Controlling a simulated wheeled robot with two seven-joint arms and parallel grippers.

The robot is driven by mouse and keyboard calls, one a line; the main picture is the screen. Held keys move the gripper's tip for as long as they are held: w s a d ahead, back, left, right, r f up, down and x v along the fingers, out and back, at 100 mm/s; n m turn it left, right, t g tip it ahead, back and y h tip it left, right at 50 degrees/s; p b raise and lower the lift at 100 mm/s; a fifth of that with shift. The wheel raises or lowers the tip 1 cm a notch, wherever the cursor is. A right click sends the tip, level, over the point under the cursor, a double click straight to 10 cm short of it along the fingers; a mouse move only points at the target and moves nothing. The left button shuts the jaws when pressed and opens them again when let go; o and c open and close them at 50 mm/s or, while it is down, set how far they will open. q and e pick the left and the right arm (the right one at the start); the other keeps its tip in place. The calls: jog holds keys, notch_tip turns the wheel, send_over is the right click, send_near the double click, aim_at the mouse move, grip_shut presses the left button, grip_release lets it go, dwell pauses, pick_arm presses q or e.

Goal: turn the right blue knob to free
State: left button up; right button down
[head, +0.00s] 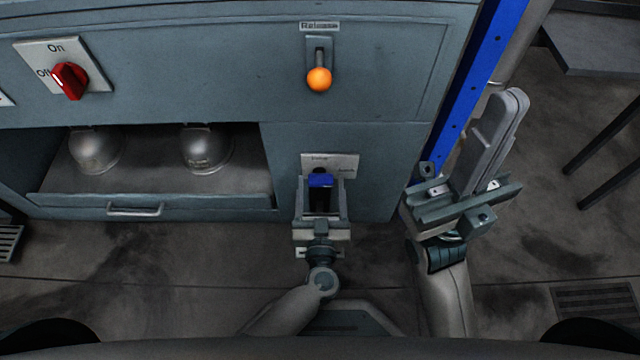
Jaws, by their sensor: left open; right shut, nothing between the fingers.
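The blue knob (321,180) sits on a small pale label plate (343,163) on the lower front of the grey-blue machine. The plate has small words above and to the right of the knob, too small to read surely. My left gripper (321,191) is open, with one finger on each side of the knob; I cannot tell if they touch it. The gripper hides the lower part of the plate. My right gripper (462,202) is shut and empty, to the right of the machine's corner. No second blue knob is in view.
A lever with an orange ball (319,79) under a "Release" label is above the knob. A red switch (70,80) is at upper left. Two metal domes (206,148) sit in the opening above a drawer handle (135,209). A blue post (480,85) stands near my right gripper.

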pick_arm(q)
jog(key=c, duration=1.1)
jog(key=shift+o, duration=0.2)
